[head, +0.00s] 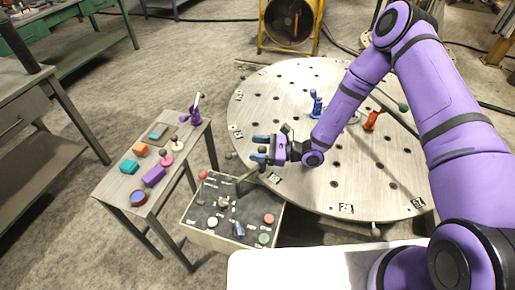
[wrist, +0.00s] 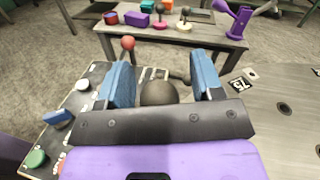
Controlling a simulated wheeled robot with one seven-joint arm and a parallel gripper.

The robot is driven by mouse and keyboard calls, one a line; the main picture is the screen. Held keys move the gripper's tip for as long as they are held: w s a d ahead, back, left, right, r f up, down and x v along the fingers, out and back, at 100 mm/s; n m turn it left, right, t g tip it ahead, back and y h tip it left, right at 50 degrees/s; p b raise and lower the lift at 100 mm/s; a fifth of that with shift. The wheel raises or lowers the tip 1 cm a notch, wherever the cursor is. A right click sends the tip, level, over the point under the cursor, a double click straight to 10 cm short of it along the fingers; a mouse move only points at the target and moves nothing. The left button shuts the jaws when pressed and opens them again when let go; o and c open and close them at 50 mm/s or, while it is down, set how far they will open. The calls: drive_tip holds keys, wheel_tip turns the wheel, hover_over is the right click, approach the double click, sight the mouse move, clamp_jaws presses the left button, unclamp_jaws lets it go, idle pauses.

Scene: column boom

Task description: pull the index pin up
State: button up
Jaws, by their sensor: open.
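A dark round knob (wrist: 158,93) shows between my fingers in the wrist view, and it looks like the top of the index pin. Its lower part is hidden behind my gripper's palm edge. My gripper (wrist: 160,76) is open, with one blue finger on each side of the knob and a gap on both sides. In the head view my gripper (head: 260,149) is over the near left edge of the round table (head: 290,95), beside the control box. The knob is not clearly visible there, and I cannot tell its height relative to the fingertips.
The control box (head: 202,240) has buttons, switches and a red ball lever (head: 203,174) close to my gripper. A side table (head: 113,185) with small coloured parts stands to the left. A blue fixture (head: 316,102) and an orange one (head: 373,120) stand on the round table.

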drive_tip(key=s+d, duration=0.1)
drive_tip(key=d, duration=0.9)
drive_tip(key=shift+s+d, duration=0.35)
drive_tip(key=s+d+r+n+g+h, duration=0.2)
drive_tip(key=r+n+h, duration=0.15)
drive_tip(key=r, duration=0.45)
drive_tip(key=s+d+r+n+g+h, duration=0.1)
drive_tip(key=s+r+n+g+h, duration=0.15)
drive_tip(key=r+n, duration=0.45)
drive_tip(key=s+d+r+n+g+h, duration=0.2)
drive_tip(key=r, duration=0.8)
drive_tip(key=s+d+r+n+t+h, duration=0.2)
drive_tip(key=s+d+r+t+h, duration=0.2)
drive_tip(key=s+r, duration=0.5)
drive_tip(key=s+d+r+n+t+h, duration=0.3)
drive_tip(key=s+d+r+t+h, duration=0.2)
drive_tip(key=s+d+r, duration=0.3)
wheel_tip(320, 180, up, 3)
drive_tip(key=shift+s+d+f+h, duration=0.2)
drive_tip(key=shift+s+d+h, duration=0.2)
drive_tip(key=shift+s, duration=0.35)
drive_tip(key=shift+a, duration=0.1)
